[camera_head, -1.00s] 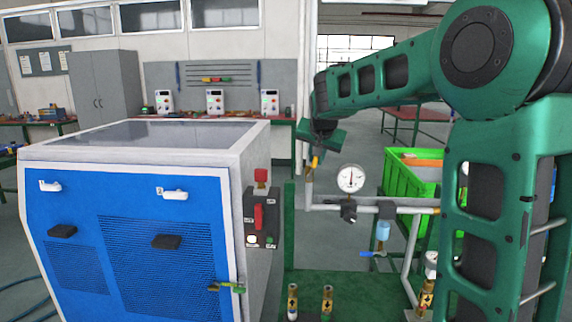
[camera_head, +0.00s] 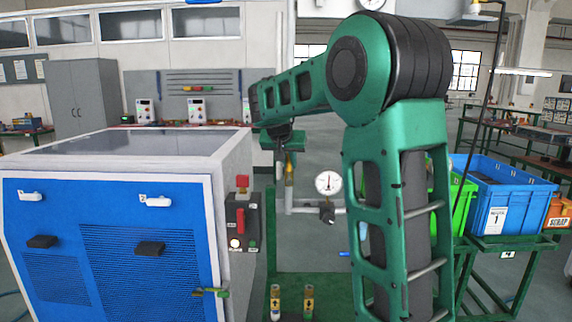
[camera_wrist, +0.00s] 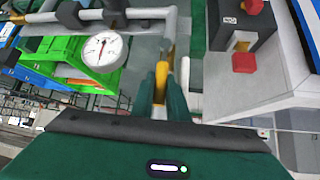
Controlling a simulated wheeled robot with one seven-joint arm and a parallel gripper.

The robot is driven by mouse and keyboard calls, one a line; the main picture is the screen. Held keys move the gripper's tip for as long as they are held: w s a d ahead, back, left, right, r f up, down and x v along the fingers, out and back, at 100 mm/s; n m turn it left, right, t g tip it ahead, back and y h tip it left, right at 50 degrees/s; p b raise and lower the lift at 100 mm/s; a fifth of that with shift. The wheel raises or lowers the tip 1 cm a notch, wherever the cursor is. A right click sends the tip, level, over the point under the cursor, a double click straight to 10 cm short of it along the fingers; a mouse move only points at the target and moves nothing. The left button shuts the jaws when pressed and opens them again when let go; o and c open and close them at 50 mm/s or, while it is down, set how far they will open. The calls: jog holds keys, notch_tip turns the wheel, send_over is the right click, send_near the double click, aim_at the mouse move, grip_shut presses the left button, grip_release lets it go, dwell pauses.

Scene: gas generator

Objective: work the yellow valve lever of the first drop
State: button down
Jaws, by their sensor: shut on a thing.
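The yellow valve lever (camera_wrist: 162,82) is in the wrist view, between the fingertips of my gripper (camera_wrist: 161,90). My gripper is shut on it, and the fingers partly hide it. In the head view the yellow lever (camera_head: 289,172) shows just below my gripper (camera_head: 287,155), by the upper end of the grey pipe (camera_head: 289,198). The arm's wrist hides part of this spot. A round white pressure gauge (camera_head: 328,182) sits on the pipe to the right of the lever; it also shows in the wrist view (camera_wrist: 102,51).
A blue-and-grey generator cabinet (camera_head: 110,240) stands at left, with a red-handled switch box (camera_head: 241,220) on its side. Two brass fittings (camera_head: 291,302) stand on the green bench. Blue (camera_head: 505,205) and green crates are at right, partly behind my arm.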

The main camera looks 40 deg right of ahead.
jog(key=shift+a+f, duration=0.2)
jog(key=shift+f, duration=0.2)
jog(key=c, duration=1.7)
grip_release()
jog(key=shift+r, duration=0.2)
jog(key=v, duration=1)
jog(key=shift+s+a+r, duration=0.1)
jog(key=shift+a+r, duration=0.05)
jog(key=shift+r, duration=0.1)
